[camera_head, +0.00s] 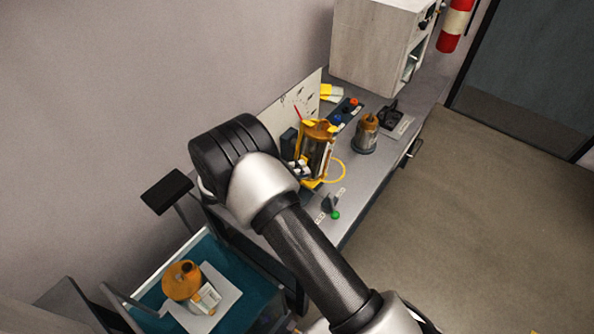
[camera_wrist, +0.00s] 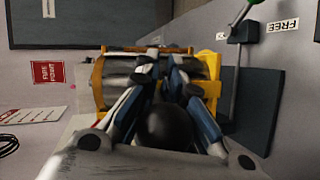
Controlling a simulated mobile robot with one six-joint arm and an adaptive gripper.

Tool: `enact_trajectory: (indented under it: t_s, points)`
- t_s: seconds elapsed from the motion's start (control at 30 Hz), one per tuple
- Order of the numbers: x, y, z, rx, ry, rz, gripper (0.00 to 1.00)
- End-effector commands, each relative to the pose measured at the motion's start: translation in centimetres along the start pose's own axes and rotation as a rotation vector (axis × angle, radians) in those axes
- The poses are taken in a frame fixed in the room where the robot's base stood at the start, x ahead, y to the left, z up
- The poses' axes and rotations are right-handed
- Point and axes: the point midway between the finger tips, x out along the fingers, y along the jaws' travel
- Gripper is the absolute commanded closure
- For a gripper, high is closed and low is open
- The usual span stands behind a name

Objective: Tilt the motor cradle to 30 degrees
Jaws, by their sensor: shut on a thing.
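The motor cradle (camera_head: 318,150) is a yellow-orange frame on the bench, holding a dark grey cylinder. In the wrist view the cradle (camera_wrist: 98,82) lies straight ahead, with the grey cylinder (camera_wrist: 122,68) across it. My gripper (camera_head: 300,168) reaches the cradle's left side in the head view. In the wrist view its two fingers close around a black ball knob (camera_wrist: 167,127), with the fingertips in front of the cylinder. How the knob joins the cradle is hidden by the fingers. I cannot read the tilt angle.
A lever with a green knob (camera_head: 336,215) stands at the bench's front edge, beside a FREE label (camera_wrist: 283,25). An orange-topped motor (camera_head: 366,135) stands right of the cradle. Another orange part (camera_head: 182,281) rests on a blue-green surface at lower left. The floor at right is clear.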

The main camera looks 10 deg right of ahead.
Motion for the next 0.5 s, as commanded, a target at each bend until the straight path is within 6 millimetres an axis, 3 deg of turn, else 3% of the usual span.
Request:
enact_trajectory:
  t_s: [0.27,0.5]
  points:
    - [-0.1,1.6,-0.4,-0.042,-0.022,-0.112,1.0]
    - [0.0,2.3,-0.6,-0.043,-0.021,-0.108,1.0]
